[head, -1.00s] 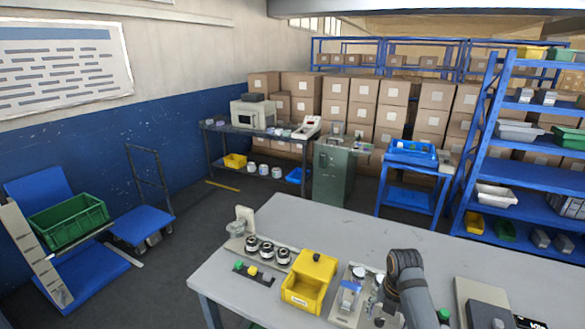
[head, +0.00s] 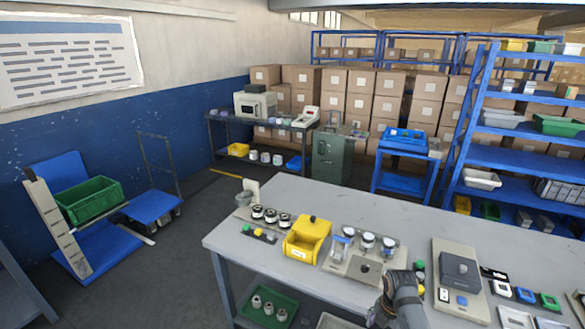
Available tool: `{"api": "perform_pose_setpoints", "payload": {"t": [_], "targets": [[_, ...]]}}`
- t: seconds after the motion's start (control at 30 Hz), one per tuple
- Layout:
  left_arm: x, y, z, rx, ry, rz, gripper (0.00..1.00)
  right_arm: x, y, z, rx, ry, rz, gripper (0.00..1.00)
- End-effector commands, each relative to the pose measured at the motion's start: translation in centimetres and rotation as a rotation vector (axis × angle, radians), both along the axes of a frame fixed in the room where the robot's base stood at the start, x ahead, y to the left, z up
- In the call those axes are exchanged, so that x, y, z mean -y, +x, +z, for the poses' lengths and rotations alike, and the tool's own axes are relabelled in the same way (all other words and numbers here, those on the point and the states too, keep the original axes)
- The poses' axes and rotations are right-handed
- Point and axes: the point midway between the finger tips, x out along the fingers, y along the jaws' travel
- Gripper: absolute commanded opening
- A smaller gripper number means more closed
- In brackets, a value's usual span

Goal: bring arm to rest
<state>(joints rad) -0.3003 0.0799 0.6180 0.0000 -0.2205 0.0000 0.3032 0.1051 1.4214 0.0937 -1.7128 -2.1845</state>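One dark grey arm of mine, which I take as my right, comes in from the bottom edge at the front of the grey work table (head: 335,205). Its end, with my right gripper (head: 376,313), is low at the table's front edge, in front of the roll fixture plate (head: 340,262). The fingers are small and partly hidden, so I cannot tell whether they are open or shut. I see nothing clearly held. My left gripper is not in view.
A yellow bin (head: 303,245), dark-topped rolls (head: 271,215) and a grey boxy device (head: 460,271) stand on the table. A green tray (head: 268,307) with several rolls sits below. The table's back strip is clear. A blue cart (head: 152,205) stands left.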

Motion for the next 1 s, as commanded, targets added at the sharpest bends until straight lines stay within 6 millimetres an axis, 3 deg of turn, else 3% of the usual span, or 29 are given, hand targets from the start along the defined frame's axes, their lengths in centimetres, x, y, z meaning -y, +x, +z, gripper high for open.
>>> {"api": "perform_pose_setpoints", "payload": {"t": [0.17,0.27,0.37,0.47,0.5,0.63,0.7,0.8,0.9,1.0], "targets": [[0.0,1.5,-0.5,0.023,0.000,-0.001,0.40,0.4,-2.2,-6.9,0.004,-0.006,-0.255,0.74],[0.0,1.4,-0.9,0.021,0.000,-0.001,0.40,0.6,-4.1,-11.4,0.014,-0.010,-0.435,0.74],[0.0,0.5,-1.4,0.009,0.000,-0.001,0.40,1.0,-7.4,-17.0,0.024,-0.017,-0.661,0.74],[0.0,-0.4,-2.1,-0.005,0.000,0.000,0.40,1.4,-12.7,-23.7,0.042,-0.021,-0.955,0.74],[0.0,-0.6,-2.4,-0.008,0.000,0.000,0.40,1.6,-15.5,-26.4,0.051,-0.021,-1.088,0.74],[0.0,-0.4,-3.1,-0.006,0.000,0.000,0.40,2.0,-25.1,-33.5,0.089,-0.006,-1.507,0.74],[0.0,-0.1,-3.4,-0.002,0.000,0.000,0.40,2.1,-30.1,-35.9,0.106,0.010,-1.704,0.74],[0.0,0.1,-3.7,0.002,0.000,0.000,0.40,2.1,-35.8,-37.9,0.123,0.035,-1.924,0.74],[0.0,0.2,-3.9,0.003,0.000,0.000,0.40,2.1,-39.3,-38.7,0.133,0.058,-2.064,0.74],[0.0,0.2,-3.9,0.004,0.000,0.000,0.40,2.1,-40.8,-38.9,0.137,0.071,-2.126,0.74]]}}
